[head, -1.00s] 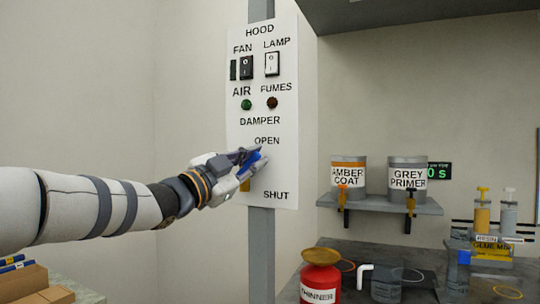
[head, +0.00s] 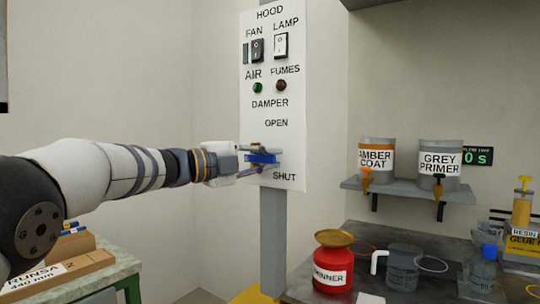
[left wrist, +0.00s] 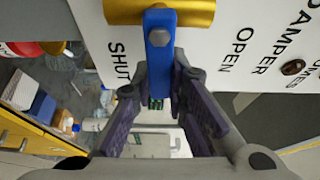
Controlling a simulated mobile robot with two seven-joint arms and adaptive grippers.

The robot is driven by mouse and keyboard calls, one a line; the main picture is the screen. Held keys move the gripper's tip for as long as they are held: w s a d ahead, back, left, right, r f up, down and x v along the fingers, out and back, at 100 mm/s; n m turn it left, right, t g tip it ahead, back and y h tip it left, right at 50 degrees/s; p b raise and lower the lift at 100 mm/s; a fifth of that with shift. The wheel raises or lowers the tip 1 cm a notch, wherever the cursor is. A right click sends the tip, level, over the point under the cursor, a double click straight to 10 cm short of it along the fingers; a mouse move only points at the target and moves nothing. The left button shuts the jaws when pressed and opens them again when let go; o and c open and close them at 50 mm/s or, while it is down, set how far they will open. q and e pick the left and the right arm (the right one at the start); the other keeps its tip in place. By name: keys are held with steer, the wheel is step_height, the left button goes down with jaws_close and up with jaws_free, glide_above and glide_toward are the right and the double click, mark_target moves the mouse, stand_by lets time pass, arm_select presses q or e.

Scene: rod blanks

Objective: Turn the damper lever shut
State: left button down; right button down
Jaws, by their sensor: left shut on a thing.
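The blue damper lever (head: 263,158) is on the white hood panel (head: 250,105), between the OPEN and SHUT labels, and lies about level in the head view. In the left wrist view the blue lever (left wrist: 159,45) extends from a gold hub (left wrist: 185,12) on the panel. My left gripper (head: 265,157) is shut on the lever, with a finger on either side of it; the left wrist view shows the fingers (left wrist: 160,88) around its free end. The fingers partly hide the lever in the head view. My right gripper is not in view.
The panel is on a grey post (head: 273,230). To the right, a shelf (head: 400,193) holds two paint cans above a bench with a red thinner can (head: 333,265).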

arm_select(q)
steer(key=shift+f+m, duration=0.15)
steer(key=shift+m, duration=0.15)
stand_by(0.4)
steer(key=c, duration=1.6)
jaws_free()
steer(key=shift+o, duration=0.2)
steer(key=v, duration=1.2)
